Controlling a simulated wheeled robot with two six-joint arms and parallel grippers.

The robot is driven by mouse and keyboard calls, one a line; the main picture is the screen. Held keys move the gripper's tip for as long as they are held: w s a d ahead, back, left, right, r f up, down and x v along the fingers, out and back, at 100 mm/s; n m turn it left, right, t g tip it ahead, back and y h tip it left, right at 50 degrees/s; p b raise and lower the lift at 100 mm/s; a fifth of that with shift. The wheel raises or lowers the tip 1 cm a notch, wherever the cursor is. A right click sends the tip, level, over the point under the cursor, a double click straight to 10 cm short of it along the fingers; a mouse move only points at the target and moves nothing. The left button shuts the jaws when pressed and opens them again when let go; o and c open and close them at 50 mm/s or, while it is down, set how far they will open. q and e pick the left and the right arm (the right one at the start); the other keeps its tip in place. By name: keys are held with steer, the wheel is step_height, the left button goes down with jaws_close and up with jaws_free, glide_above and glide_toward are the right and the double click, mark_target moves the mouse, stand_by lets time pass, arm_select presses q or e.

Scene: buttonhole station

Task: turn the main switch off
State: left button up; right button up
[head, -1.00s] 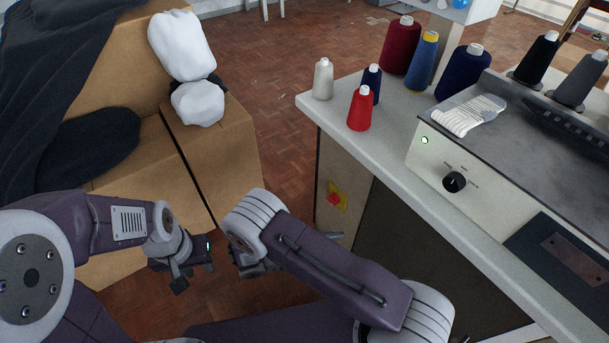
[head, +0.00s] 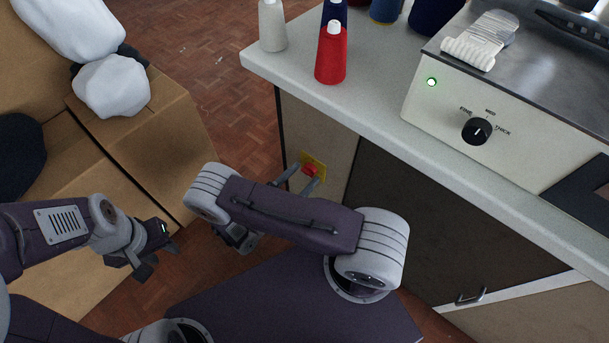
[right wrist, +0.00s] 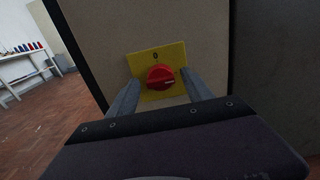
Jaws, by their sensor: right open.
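The main switch is a red rotary knob (head: 308,170) on a yellow plate (head: 319,163), on the side panel of the bench cabinet. In the right wrist view the red knob (right wrist: 160,77) sits near the middle of the yellow plate (right wrist: 172,52), below a "0" mark. Its grip lies roughly crosswise, with a pale mark at its right side. My right gripper (right wrist: 159,78) is open, one finger on each side of the knob, with gaps showing. In the head view my right gripper (head: 306,174) reaches the plate. My left gripper (head: 158,258) hangs near the cardboard boxes; its jaw opening is unclear.
Cardboard boxes (head: 165,130) with white bundles stand left. Brick floor (head: 235,100) lies between.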

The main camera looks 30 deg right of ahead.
steer(key=shift+w+d, duration=0.25)
steer(key=shift+d, duration=0.35)
jaws_close()
steer(key=n+p, duration=0.1)
steer(key=n, duration=0.2)
steer(key=shift+r, duration=0.1)
steer(key=n+p, duration=0.1)
steer(key=n, duration=0.3)
steer(key=shift+w+n, duration=0.15)
steer(key=shift+n, duration=0.25)
steer(key=n, duration=0.3)
steer(key=n+p, duration=0.1)
steer(key=shift+a+f+n, duration=0.1)
steer(key=shift+f+n, duration=0.15)
steer(key=shift+n, duration=0.05)
steer(key=n, duration=0.5)
steer(key=shift+f, duration=0.1)
steer(key=shift+n, duration=0.3)
